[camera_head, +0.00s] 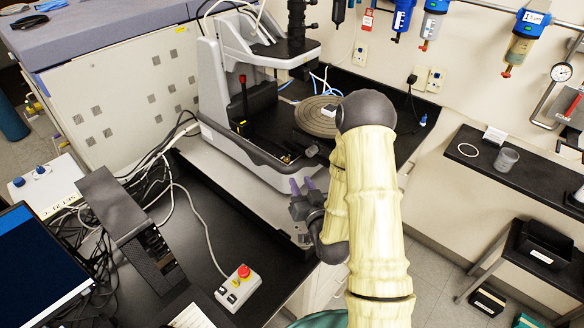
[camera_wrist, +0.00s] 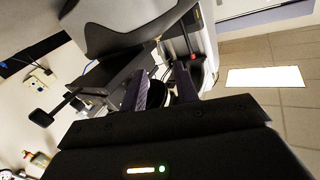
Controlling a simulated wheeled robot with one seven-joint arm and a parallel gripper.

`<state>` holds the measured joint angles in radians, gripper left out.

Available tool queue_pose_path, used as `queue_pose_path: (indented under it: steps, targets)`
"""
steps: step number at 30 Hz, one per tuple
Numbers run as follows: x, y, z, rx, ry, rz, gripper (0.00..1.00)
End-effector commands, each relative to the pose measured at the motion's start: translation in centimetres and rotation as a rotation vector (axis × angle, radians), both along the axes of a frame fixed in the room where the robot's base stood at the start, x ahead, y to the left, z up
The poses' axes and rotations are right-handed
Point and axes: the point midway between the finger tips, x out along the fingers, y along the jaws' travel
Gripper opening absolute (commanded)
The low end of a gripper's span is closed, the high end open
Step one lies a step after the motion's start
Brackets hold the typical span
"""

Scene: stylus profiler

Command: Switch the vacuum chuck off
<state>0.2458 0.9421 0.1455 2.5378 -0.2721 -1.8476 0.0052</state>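The round grey-brown chuck plate (camera_head: 312,118) lies in the profiler's open bay, with a small white block (camera_head: 329,110) on it. The profiler's base (camera_head: 255,160) is white and grey with a dark front edge. A small dark fitting (camera_head: 287,158) shows on that front edge; I cannot tell if it is the vacuum switch or how it is set. My gripper (camera_head: 302,186) is just in front of the base, with its purple fingers pointing at it. In the wrist view my gripper (camera_wrist: 163,85) has its fingers apart, with a dark rounded thing (camera_wrist: 159,88) beyond the gap.
A control box (camera_head: 238,288) with a red button stands on the black bench at the front left. A dark upright unit (camera_head: 118,215) and cables are at left. Blue filter units (camera_head: 432,25) hang on the back wall. A shelf (camera_head: 515,175) holds a clear cup at right.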

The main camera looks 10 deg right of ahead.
Motion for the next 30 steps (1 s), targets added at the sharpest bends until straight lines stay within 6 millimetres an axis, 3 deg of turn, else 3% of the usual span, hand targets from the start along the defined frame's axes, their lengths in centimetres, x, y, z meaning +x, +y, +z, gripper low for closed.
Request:
queue_pose_path:
  steps: [18, 30]
  targets:
    - [1.1, 0.0, 0.2, 0.021, -0.016, -0.025, 0.3]
    - [5.4, 0.3, 0.8, 0.022, -0.011, -0.024, 0.3]
